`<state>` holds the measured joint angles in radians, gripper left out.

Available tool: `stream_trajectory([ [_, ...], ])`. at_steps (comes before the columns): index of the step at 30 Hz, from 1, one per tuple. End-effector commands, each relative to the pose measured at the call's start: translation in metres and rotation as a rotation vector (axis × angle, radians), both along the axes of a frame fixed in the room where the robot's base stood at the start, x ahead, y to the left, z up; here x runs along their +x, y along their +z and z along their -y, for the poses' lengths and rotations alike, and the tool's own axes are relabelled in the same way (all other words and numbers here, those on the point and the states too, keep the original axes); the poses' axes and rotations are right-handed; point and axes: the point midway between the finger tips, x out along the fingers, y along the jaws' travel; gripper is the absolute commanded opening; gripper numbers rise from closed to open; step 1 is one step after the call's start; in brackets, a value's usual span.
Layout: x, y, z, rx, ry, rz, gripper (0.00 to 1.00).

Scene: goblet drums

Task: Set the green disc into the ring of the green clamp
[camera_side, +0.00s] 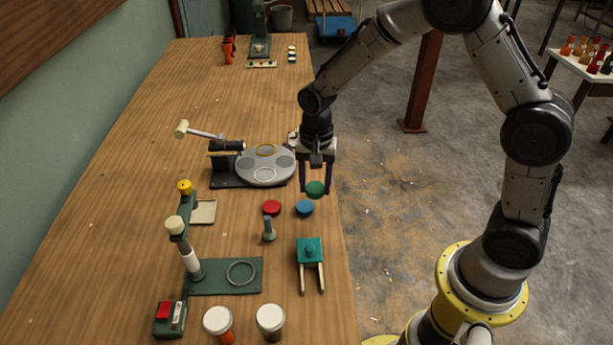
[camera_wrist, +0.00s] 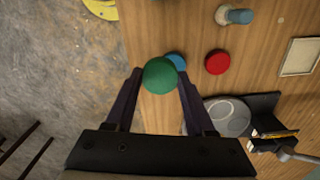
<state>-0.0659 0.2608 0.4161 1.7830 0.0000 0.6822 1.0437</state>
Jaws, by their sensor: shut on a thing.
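The green disc (camera_side: 315,188) is held between the fingertips of my gripper (camera_side: 316,182), raised above the table near its right edge. In the wrist view the green disc (camera_wrist: 160,75) sits between the two dark fingers of my gripper (camera_wrist: 160,85). The green clamp (camera_side: 222,277) stands on the table at the front left of the gripper, with its ring (camera_side: 241,272) lying on the right part of its base plate. The clamp's upright post and arm rise at the left of the base. The ring looks empty. The clamp is not seen in the wrist view.
A red disc (camera_side: 271,208) and a blue disc (camera_side: 304,208) lie on the table below the gripper. A small blue-grey peg (camera_side: 268,230) and a teal block with two prongs (camera_side: 310,250) stand closer. White-lidded jars (camera_side: 270,320) are at the front. A grey turntable (camera_side: 264,170) is behind.

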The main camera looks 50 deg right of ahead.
Motion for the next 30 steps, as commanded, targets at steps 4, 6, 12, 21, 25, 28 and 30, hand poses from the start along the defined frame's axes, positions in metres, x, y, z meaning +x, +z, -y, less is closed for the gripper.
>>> stream_trajectory([
  [4, -0.003, -0.014, 0.016, 0.000, 0.227, -0.001, 0.03],
  [6, -0.004, -0.019, 0.021, 0.000, 0.343, -0.001, 0.03],
  [12, -0.004, -0.030, 0.027, 0.000, 0.669, 0.000, 0.03],
  [21, 0.002, -0.031, 0.026, 0.000, 0.951, 0.001, 0.03],
  [25, 0.001, -0.031, 0.026, 0.000, 0.931, 0.001, 0.03],
  [28, -0.001, -0.031, 0.026, 0.000, 0.832, 0.000, 0.03],
  [30, -0.003, -0.030, 0.026, 0.000, 0.726, 0.000, 0.03],
])
